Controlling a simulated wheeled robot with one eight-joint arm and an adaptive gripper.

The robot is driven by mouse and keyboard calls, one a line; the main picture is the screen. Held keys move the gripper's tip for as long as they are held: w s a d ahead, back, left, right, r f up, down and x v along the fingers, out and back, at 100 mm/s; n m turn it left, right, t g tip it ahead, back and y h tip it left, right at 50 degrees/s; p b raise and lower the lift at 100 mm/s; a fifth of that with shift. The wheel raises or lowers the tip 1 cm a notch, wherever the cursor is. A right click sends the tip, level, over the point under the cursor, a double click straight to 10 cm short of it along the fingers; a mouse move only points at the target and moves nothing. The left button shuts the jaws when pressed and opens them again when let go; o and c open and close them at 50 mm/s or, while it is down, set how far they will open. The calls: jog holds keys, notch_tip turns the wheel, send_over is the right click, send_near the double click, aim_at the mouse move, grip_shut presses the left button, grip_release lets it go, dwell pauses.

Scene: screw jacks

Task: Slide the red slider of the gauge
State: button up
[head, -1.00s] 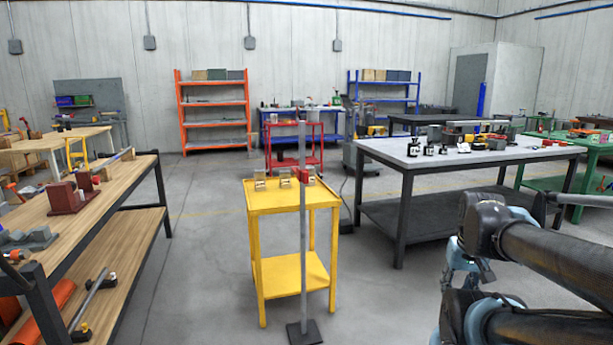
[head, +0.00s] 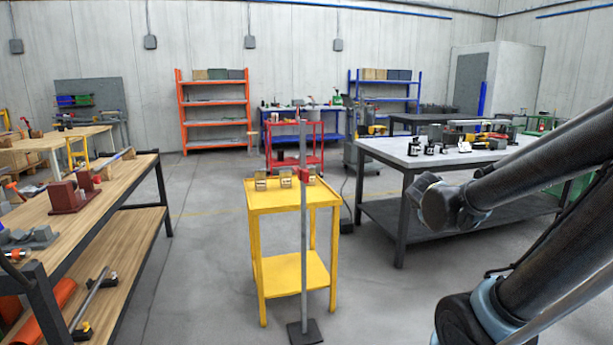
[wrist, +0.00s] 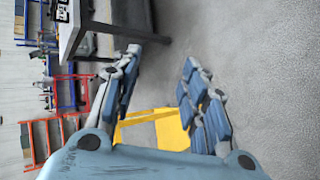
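The gauge is a tall thin grey post (head: 304,240) on a dark square foot, upright on the floor in front of the yellow cart. Its red slider (head: 307,175) sits on the post at about the height of the cart's top. My gripper (wrist: 162,60) is open and empty in the wrist view, its two blue-grey fingers spread apart. In the head view I see my arm at the right, well away from the post, but cannot make out the gripper. I cannot make out the post or slider in the wrist view.
The yellow cart (head: 262,197) carries several small metal blocks. A wooden-topped bench (head: 110,190) stands at the left and a grey-topped table (head: 385,153) at the right. The floor around the post's front is clear.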

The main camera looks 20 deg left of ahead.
jog(key=w+a+r+n+t+y, duration=0.1)
jog(key=w+a+r+n+t, duration=0.15)
jog(key=a+n, duration=0.2)
jog(key=w+a+r+n+t+y, duration=0.1)
jog(key=w+a+n, duration=0.2)
jog(key=a, duration=0.3)
jog(key=n+t+y, duration=0.1)
jog(key=n+y, duration=0.9)
jog(key=n, duration=0.8)
send_near(307, 173)
jog(key=x, duration=1.1)
jog(key=shift+w+a+f, duration=0.1)
jog(key=shift+w+a, duration=0.15)
jog(key=shift+w, duration=0.05)
jog(key=shift+c, duration=0.2)
grip_shut()
